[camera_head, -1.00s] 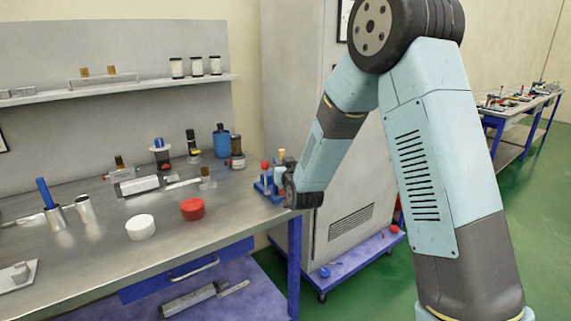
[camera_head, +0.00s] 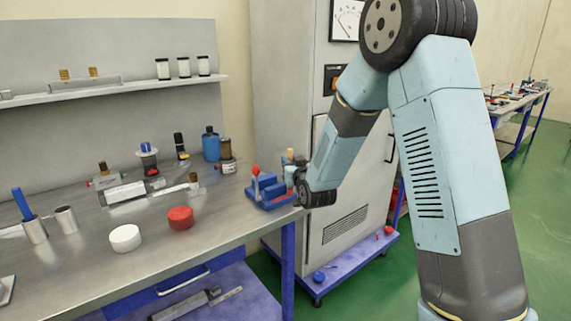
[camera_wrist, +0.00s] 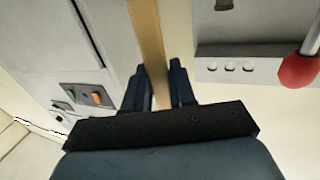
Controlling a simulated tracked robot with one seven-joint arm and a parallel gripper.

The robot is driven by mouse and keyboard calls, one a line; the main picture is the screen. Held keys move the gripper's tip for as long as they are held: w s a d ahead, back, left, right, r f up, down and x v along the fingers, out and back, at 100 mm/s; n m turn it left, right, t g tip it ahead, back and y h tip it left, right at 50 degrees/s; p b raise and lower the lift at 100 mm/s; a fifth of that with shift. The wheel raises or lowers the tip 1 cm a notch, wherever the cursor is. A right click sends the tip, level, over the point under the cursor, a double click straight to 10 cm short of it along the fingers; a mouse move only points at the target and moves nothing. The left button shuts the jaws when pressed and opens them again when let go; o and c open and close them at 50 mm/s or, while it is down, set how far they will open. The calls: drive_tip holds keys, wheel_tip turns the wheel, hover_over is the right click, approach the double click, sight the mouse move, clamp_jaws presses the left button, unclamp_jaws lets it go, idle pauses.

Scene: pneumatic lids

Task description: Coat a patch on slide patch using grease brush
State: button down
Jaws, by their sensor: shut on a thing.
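My gripper (camera_wrist: 159,76) is shut on a flat tan handle, which I take to be the grease brush (camera_wrist: 147,40). The handle passes between the two dark fingers; its far end leaves the top of the wrist view. In the head view a small tan end (camera_head: 290,155) shows by my gripper (camera_head: 296,168), at the right end of the bench beside a blue rack (camera_head: 272,201). The bristles are not visible. I cannot tell surely which part is the slide patch; a pale metal slide-like block (camera_head: 124,193) lies on the bench.
A red-knobbed tool (camera_head: 255,171) stands in the rack; its knob seems to show in the wrist view (camera_wrist: 298,70). A red cap (camera_head: 180,217) and a white cap (camera_head: 125,238) lie on the bench. A grey cabinet (camera_head: 345,215) stands close behind my arm.

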sight(290, 153)
drive_tip(key=r, duration=0.2)
drive_tip(key=shift+s+r, duration=0.25)
drive_tip(key=shift+r, duration=0.1)
drive_tip(key=shift+w+r, duration=0.15)
drive_tip(key=shift+r, duration=2.5)
